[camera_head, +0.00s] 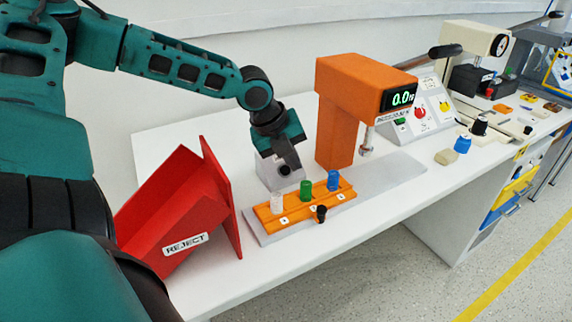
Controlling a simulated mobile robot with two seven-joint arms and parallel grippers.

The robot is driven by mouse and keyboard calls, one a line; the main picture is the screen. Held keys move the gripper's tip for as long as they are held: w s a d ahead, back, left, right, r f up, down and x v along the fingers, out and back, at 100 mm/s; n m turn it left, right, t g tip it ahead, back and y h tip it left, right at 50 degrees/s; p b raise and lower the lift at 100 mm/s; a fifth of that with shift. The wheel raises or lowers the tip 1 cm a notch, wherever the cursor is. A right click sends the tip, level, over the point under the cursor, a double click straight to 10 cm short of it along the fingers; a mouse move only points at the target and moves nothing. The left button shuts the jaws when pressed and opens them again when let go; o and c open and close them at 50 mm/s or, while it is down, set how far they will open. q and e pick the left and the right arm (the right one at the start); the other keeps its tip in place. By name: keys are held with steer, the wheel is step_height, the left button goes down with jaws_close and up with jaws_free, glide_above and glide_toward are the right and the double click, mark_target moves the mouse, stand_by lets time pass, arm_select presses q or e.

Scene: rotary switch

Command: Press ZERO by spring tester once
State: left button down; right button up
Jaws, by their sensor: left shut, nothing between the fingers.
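The orange spring tester (337,130) stands on the white table, with a lit green display (402,96) reading about 0.0. A metal plunger (367,146) hangs under its head. My left gripper (291,166) is shut and empty, pointing down to the left of the tester's column. It is in front of a small light-grey box (269,174) and hides part of its face. A dark round spot shows by the fingertips; I cannot tell whether it is a button or whether they touch it. No ZERO label is readable. My right gripper is not in view.
An orange rack (292,211) with white, green and blue cylinders stands just in front of the grey box. A black knob (321,213) is at its front. A red REJECT bin (172,205) is at the left. A sloped panel (428,114) and other devices stand right of the tester.

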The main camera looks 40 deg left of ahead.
arm_select(q)
steer(key=shift+s+d+r+p, duration=0.2)
steer(key=shift+d+r+p, duration=0.15)
steer(key=shift+d+r, duration=0.35)
stand_by(0.6)
